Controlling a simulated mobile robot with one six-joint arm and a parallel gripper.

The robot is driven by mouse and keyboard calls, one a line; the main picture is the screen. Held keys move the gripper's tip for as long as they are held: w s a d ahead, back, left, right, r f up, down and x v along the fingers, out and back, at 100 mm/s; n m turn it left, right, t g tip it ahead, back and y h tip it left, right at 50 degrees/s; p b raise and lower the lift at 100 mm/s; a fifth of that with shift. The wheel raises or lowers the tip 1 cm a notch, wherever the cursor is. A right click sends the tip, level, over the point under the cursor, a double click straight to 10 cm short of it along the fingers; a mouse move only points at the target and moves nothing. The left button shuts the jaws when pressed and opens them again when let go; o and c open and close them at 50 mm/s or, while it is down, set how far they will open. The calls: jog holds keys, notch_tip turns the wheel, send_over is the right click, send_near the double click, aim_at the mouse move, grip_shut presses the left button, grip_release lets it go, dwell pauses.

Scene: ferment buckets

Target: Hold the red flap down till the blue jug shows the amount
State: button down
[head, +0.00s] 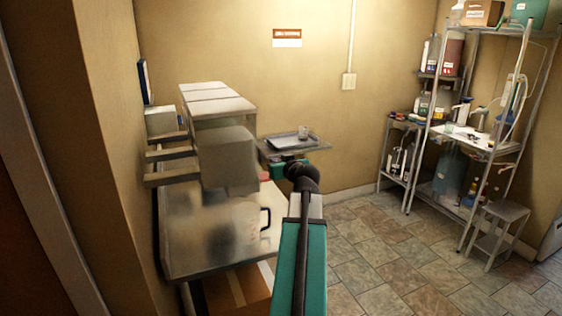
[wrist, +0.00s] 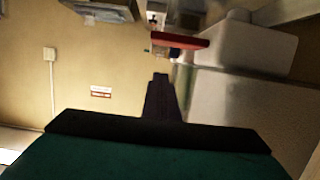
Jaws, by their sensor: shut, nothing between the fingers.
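The red flap (wrist: 181,40) shows in the wrist view as a flat red bar at the front of a whitish bucket (wrist: 245,45). In the head view only a small reddish patch (head: 264,176) of it shows beside the bucket (head: 228,160). My gripper (wrist: 160,77) is shut and empty, its tips appearing apart from the flap in the picture. In the head view my arm mostly hides it. The jug (head: 246,224), pale and see-through with a dark blue handle, stands on the steel bench below the bucket. I cannot make out any level in it.
The steel bench (head: 190,258) carries a rack with several pale boxes (head: 215,103). Behind is a small shelf with a tray (head: 292,141) and a cup. A metal rack (head: 432,75) of bottles and a stool (head: 495,222) stand right. The tiled floor between is clear.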

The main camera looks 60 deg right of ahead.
jog(key=shift+w+d+f+p, duration=0.15)
jog(key=shift+f+p, duration=0.6)
jog(key=shift+f, duration=1.3)
